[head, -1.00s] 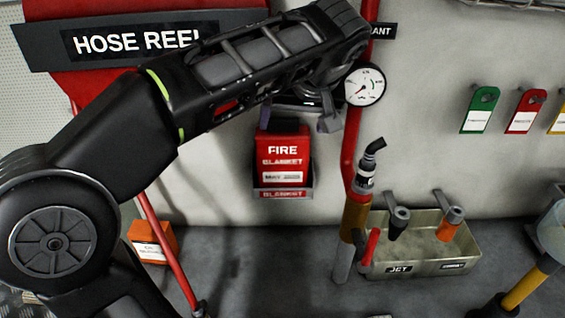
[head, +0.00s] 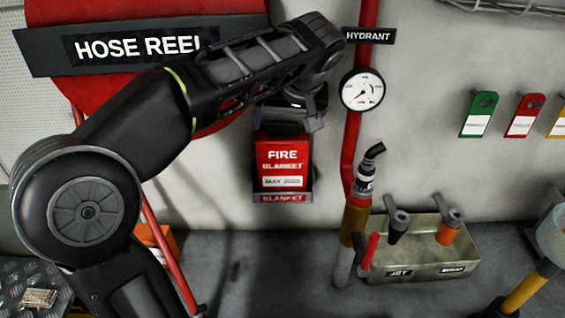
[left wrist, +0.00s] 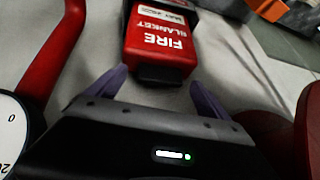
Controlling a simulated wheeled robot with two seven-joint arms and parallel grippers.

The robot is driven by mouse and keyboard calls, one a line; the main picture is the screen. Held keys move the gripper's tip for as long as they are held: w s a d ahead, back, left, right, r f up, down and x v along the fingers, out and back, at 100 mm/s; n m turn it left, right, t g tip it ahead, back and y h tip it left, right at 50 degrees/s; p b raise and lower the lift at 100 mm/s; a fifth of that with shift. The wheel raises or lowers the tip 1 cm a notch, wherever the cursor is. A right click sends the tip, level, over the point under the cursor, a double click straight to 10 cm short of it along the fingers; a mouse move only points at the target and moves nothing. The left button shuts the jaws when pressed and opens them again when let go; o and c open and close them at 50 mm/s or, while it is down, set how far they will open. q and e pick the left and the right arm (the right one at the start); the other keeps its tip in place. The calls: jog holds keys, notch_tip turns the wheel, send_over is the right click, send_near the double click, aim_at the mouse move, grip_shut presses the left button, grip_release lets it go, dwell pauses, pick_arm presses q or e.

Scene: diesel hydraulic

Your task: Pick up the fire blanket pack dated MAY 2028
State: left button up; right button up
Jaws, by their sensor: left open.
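The fire blanket pack (head: 282,161) is red with white FIRE BLANKET lettering and a white date label. The label reads MAY, but its year is too blurred to be sure of. The pack stands upright in a wall holder (head: 284,197) marked BLANKET. My left gripper (head: 288,122) is open and empty at the top of the pack, under my arm. In the left wrist view the pack (left wrist: 162,38) shows upside down. Its dark top end lies just ahead of and between the two spread purple fingertips (left wrist: 157,88), apart from both. My right gripper is not in view.
A red hydrant pipe (head: 352,130) with a pressure gauge (head: 362,90) runs right of the pack. The red hose reel (head: 120,90) is on the left behind my arm. A nozzle tray (head: 425,268) stands lower right. Coloured tags (head: 479,114) hang on the wall.

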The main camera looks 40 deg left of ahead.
pick_arm(q)
jog(key=shift+c, duration=0.3)
grip_shut()
dwell(1.1)
